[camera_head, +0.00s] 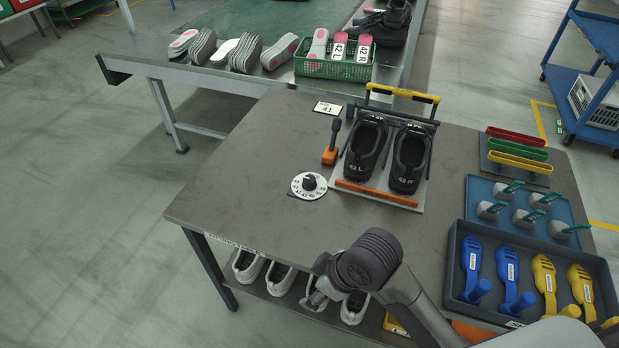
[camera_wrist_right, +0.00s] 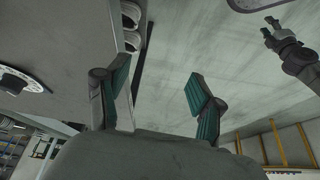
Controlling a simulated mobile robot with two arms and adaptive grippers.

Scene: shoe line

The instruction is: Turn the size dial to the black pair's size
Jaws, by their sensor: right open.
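The size dial (camera_head: 309,186), a white numbered disc with a black knob, lies on the table's left part; its edge shows at the left of the wrist view (camera_wrist_right: 22,80). I cannot tell which number it is set to. The black pair, a left shoe (camera_head: 365,148) marked 42 L and a right shoe (camera_head: 409,160) marked 42 R, stands in a rack behind it. My right gripper (camera_head: 318,291) is at the table's front edge, in front of the dial and apart from it, partly hidden by its wrist; its jaws (camera_wrist_right: 157,78) are open and empty. My left gripper (camera_wrist_right: 270,27) shows small in the wrist view.
A card reading 41 (camera_head: 327,108) and an orange-based lever (camera_head: 330,149) are near the dial. White shoes (camera_head: 280,279) stand on the lower shelf. Blue trays (camera_head: 468,205) with tools fill the right side. The table is bare left of the dial.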

